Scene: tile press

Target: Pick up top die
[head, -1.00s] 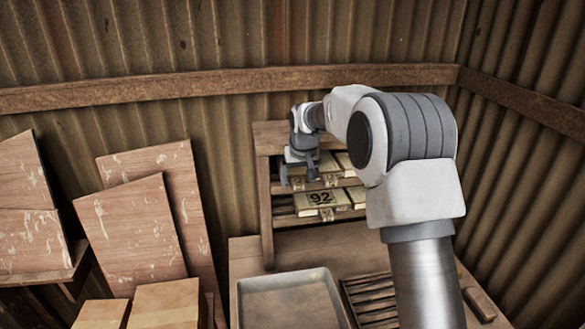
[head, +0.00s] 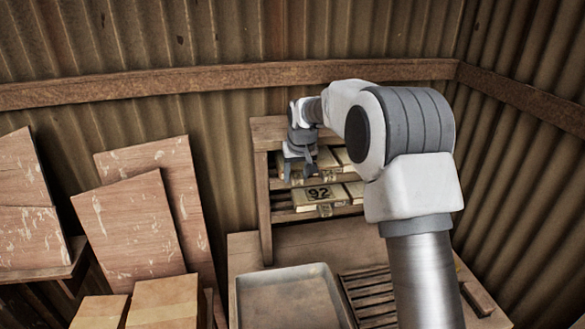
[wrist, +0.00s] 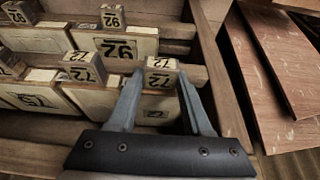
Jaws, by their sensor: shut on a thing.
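In the wrist view a small pale block die (wrist: 161,64), marked with what looks like 72, sits between the fingertips of my gripper (wrist: 162,78). The fingers are shut on its two sides. A wider pale face with similar marks shows just below it, between the fingers. In the head view my gripper (head: 302,170) is at the left end of the rack's upper shelf, pointing down; the held die cannot be made out there. Another die marked 72 (wrist: 84,68) stands beside it in the wrist view. A lower-shelf die marked 92 (head: 318,193) shows in the head view.
The wooden rack (head: 264,215) has a side post close to my gripper; it also shows in the wrist view (wrist: 222,75). A metal tray (head: 285,300) and a slatted rack (head: 372,298) lie in front. Wooden boards (head: 130,235) lean at left.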

